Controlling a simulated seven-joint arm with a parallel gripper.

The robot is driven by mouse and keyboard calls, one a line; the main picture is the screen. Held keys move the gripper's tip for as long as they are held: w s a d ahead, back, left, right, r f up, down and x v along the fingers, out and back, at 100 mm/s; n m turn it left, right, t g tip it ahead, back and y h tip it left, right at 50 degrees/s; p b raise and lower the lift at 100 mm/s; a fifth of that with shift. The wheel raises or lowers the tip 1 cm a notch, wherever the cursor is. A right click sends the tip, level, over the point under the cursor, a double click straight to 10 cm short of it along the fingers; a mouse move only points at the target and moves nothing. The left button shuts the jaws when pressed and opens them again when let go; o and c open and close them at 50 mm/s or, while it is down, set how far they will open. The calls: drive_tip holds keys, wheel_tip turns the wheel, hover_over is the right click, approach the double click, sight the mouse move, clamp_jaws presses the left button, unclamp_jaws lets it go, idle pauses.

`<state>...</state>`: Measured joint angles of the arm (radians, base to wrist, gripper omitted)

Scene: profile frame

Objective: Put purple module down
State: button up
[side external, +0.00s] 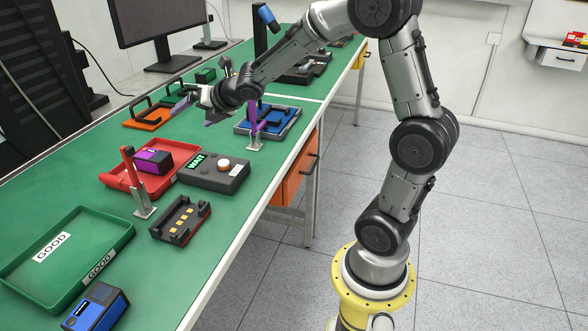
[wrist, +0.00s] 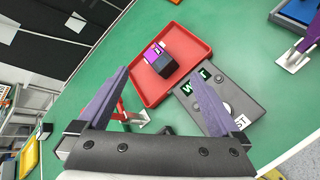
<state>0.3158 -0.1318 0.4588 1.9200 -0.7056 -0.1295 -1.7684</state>
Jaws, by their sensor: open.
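The purple module (side external: 153,161), a small block with a purple and black body, rests in the red tray (side external: 119,178). In the wrist view the module (wrist: 160,60) sits inside the tray (wrist: 188,44), apart from the tray's far edge. My gripper (side external: 212,113) is above the table, beyond the red tray in the side view. In the wrist view my gripper (wrist: 158,88) has its two purple fingers spread wide with nothing between them. The module is beyond the fingertips and not touched by them.
A black tester box (side external: 214,170) reading "WAIT" stands beside the red tray. A black dock (side external: 180,218), a green "GOOD" tray (side external: 70,248), a blue module (side external: 96,308), a blue tray (side external: 270,122) and an orange tray (side external: 150,118) are around. A red post (side external: 134,180) stands at the red tray's front.

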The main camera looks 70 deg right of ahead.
drive_tip(key=s+a+m+g, duration=0.2)
drive_tip(key=s+a+m, duration=0.2)
drive_tip(key=s+m, duration=0.4)
drive_tip(key=s+a+m+g+y, duration=0.1)
drive_tip(key=s+a+m, duration=0.4)
drive_tip(key=s+m, duration=0.3)
drive_tip(key=s+a+m+g+y, duration=0.1)
drive_tip(key=s+a+m, duration=0.3)
drive_tip(key=s+m, duration=0.5)
drive_tip(key=s+g, duration=0.1)
drive_tip(key=s, duration=0.5)
drive_tip(key=shift+a+g, duration=0.25)
drive_tip(key=shift+g, duration=0.05)
drive_tip(key=shift+r, duration=0.1)
